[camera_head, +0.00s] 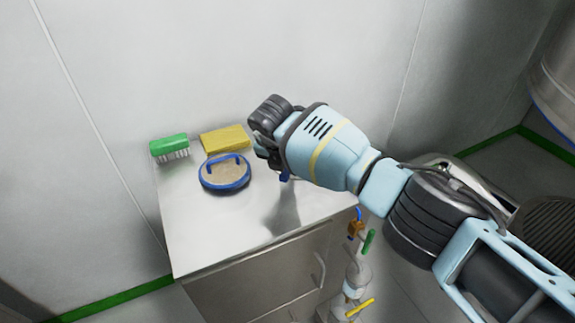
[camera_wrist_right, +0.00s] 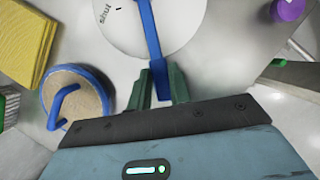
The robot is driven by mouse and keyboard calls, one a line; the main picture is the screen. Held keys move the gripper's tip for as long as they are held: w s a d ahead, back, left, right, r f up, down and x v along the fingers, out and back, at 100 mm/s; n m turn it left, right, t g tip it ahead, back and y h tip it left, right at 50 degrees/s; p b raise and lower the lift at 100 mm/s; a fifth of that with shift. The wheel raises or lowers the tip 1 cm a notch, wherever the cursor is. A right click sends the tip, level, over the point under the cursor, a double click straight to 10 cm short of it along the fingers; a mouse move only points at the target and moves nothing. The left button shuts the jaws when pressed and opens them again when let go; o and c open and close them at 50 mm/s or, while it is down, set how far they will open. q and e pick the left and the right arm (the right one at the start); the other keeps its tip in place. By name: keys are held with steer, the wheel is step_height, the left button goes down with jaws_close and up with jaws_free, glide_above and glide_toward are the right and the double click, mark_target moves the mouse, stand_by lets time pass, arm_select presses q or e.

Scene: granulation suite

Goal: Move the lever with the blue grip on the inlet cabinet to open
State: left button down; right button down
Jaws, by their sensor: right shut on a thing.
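The lever with the blue grip (camera_wrist_right: 150,28) runs down from the top edge of the right wrist view, across a round white plate (camera_wrist_right: 183,22). The word "shut" is printed on the plate, left of the lever; no other word is readable. My right gripper (camera_wrist_right: 160,74) is shut on the lever's near end, which lies between its two green fingers. In the head view my right arm reaches over the inlet cabinet (camera_head: 190,238) and hides most of the lever and plate; only a small blue bit (camera_head: 284,177) shows. My left gripper is not in view.
A blue-rimmed round lid with a handle (camera_head: 225,184), a yellow block (camera_head: 226,138) and a green brush (camera_head: 169,144) sit left of my gripper. A purple knob (camera_wrist_right: 289,9) is at upper right. A pipe with a yellow handle (camera_head: 360,307) stands right of the cabinet.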

steer(key=c, duration=1.4)
jaws_free()
steer(key=shift+a, duration=0.1)
steer(key=shift+o, duration=0.6)
steer(key=shift+r, duration=0.1)
steer(key=p+v, duration=0.1)
steer(key=v, duration=0.5)
steer(key=shift+r, duration=0.3)
steer(key=shift+s+a+r, duration=0.1)
steer(key=shift+s+r, duration=0.2)
steer(key=shift+r, duration=0.2)
